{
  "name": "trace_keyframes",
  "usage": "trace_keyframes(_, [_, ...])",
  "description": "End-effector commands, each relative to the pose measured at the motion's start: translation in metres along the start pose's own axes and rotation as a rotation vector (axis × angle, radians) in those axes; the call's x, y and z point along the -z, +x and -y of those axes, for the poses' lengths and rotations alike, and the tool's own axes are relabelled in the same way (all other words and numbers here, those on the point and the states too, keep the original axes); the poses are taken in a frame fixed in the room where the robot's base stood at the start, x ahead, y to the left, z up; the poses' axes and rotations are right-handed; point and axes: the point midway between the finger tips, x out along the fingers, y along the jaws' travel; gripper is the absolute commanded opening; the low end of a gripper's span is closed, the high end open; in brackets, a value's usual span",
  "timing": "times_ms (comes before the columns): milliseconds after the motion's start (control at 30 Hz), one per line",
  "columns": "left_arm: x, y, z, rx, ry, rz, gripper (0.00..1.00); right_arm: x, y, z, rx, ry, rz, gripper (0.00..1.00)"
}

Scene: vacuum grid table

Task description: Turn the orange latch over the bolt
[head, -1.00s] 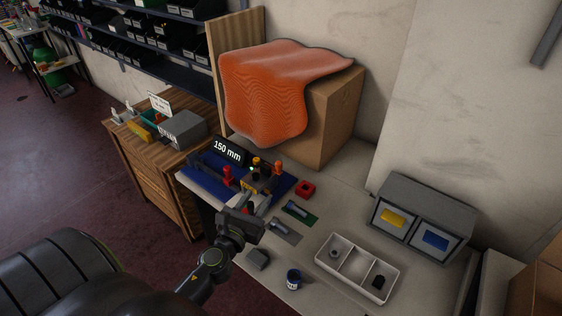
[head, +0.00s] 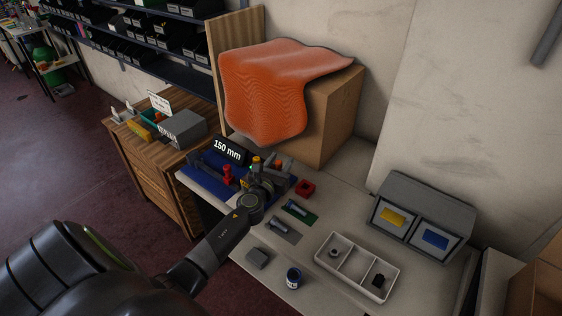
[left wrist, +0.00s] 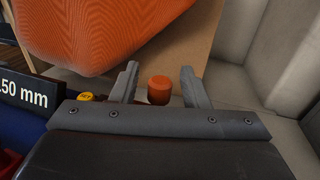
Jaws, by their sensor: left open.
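An orange round-topped piece (left wrist: 159,90), which looks like the latch's knob, shows between my fingers in the left wrist view. In the head view a bit of orange (head: 279,163) shows at the right end of the blue fixture (head: 206,180), partly covered by my gripper. My left gripper (head: 273,170) is open over that end of the fixture; its two fingers (left wrist: 160,72) stand apart on either side of the orange piece in the wrist view. I cannot tell whether they touch it. The bolt is hidden or cannot be made out. My right gripper is not in view.
A red knob (head: 228,173) and a "150 mm" sign (head: 228,150) stand close left of the gripper. A box with an orange cloth (head: 275,90) rises behind.

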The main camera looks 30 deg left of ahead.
Motion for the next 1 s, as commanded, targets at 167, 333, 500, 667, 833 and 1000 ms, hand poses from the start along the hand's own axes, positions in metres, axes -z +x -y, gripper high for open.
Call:
trace_keyframes(167, [-0.0001, 0.0086, -0.0003, 0.0, 0.0, 0.0, 0.41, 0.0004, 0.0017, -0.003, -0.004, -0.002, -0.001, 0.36])
trace_keyframes(333, [-0.0005, 0.0091, -0.0002, 0.0, 0.0, 0.0, 0.41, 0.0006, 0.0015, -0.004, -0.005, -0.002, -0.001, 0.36])
trace_keyframes(500, [-0.0005, 0.0089, -0.0002, 0.0, 0.0, 0.0, 0.29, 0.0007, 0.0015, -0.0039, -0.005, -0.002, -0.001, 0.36])
trace_keyframes(667, [-0.0004, 0.0088, -0.0001, 0.0, 0.0, 0.0, 0.08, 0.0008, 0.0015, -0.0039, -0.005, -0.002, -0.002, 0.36])
trace_keyframes(833, [-0.0002, 0.0087, -0.0001, 0.001, 0.0, 0.0, 0.0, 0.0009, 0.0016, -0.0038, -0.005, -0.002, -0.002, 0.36])
trace_keyframes(1000, [0.0003, 0.0077, -0.0009, 0.02, 0.001, 0.001, 0.0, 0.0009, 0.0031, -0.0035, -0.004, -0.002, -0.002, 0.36])
